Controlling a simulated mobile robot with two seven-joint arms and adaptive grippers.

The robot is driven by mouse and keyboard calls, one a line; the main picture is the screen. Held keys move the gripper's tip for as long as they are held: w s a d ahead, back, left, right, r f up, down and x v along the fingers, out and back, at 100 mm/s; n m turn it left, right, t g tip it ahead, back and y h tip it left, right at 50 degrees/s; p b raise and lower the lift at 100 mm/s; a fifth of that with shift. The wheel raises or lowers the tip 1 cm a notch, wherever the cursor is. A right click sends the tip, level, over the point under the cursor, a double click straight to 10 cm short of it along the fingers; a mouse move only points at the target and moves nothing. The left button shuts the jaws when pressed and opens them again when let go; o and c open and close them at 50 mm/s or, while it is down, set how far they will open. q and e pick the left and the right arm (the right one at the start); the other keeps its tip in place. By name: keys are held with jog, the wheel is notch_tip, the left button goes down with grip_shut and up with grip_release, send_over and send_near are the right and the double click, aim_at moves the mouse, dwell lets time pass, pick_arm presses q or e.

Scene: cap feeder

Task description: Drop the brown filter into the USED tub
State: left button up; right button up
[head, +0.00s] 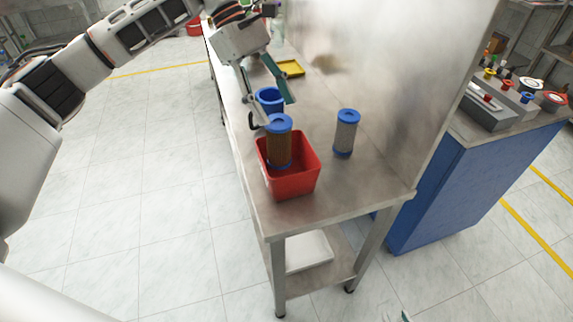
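The brown filter (279,150) has blue end caps and stands upright inside the red tub (290,186). Its lower cap shows within the tub walls. No USED label is readable on the tub. My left gripper (275,114) is just behind and above the filter's top cap, with its fingers spread apart. I see nothing held between them; whether a fingertip touches the cap is unclear. Only a teal tip of my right gripper (404,316) shows at the bottom edge; its fingers are mostly out of frame.
A grey filter (346,134) with blue caps stands on the steel bench (330,205), right of the tub. A blue container (269,97) and a yellow tray (290,68) are farther back. A metal panel (400,90) borders the bench's right side.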

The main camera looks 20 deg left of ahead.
dwell(0.3)
pick_arm(q)
jog(key=v, duration=1.2)
